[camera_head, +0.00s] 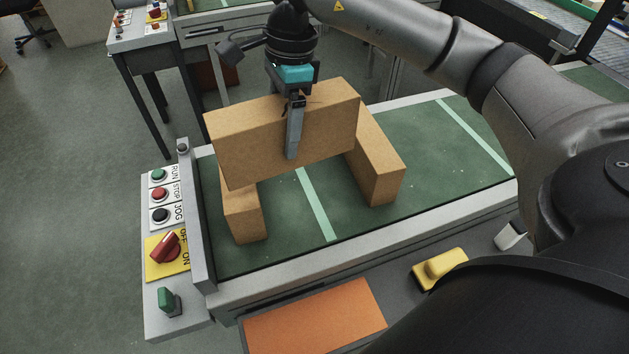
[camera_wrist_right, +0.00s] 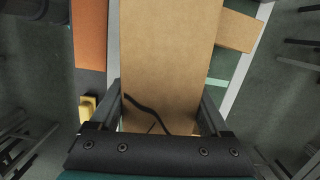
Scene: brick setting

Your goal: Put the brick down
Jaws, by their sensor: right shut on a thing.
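My right gripper (camera_head: 292,145) points down and is shut on a long tan brick (camera_head: 240,140), one finger showing on its near face. In the wrist view the same brick (camera_wrist_right: 170,60) fills the space between the two fingers. The held brick spans above two other tan bricks, a left one (camera_head: 243,215) and a right one (camera_head: 379,165), which lie on the green belt (camera_head: 340,190). Its ends overlap both in the picture; I cannot tell whether it touches them. My left gripper is not in view.
A control panel with buttons and a red switch (camera_head: 168,247) stands at the belt's left end. An orange sheet (camera_head: 315,320) and a yellow block with a handle (camera_head: 440,268) lie in front. The belt is clear to the right.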

